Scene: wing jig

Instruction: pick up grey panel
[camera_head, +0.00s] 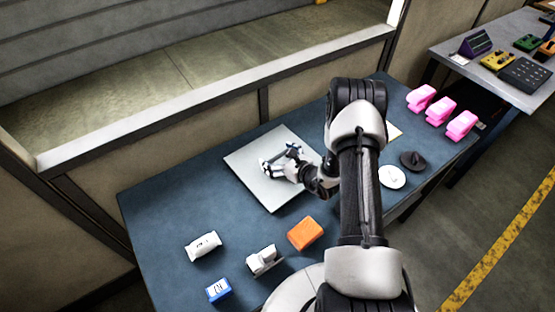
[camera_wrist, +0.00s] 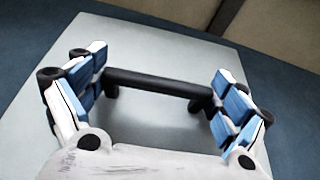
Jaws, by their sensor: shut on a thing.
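The grey panel (camera_head: 262,187) is a flat light-grey square on the blue table in the head view, left of my arm. In the wrist view the panel (camera_wrist: 150,45) fills most of the picture, with a black bar handle (camera_wrist: 160,84) standing on it. My gripper (camera_head: 280,162) is over the middle of the panel. In the wrist view its blue and white fingers (camera_wrist: 158,90) are at the two ends of the handle and shut on it. The panel appears to lie flat on the table; I cannot tell any gap beneath it.
The blue table (camera_head: 160,215) carries an orange block (camera_head: 305,233), a white roll-shaped item (camera_head: 203,245), a white part (camera_head: 263,260) and a blue box (camera_head: 218,290) in front. Pink clamps (camera_head: 440,110) and round discs (camera_head: 392,177) lie to the right. A low wall (camera_head: 215,115) runs behind.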

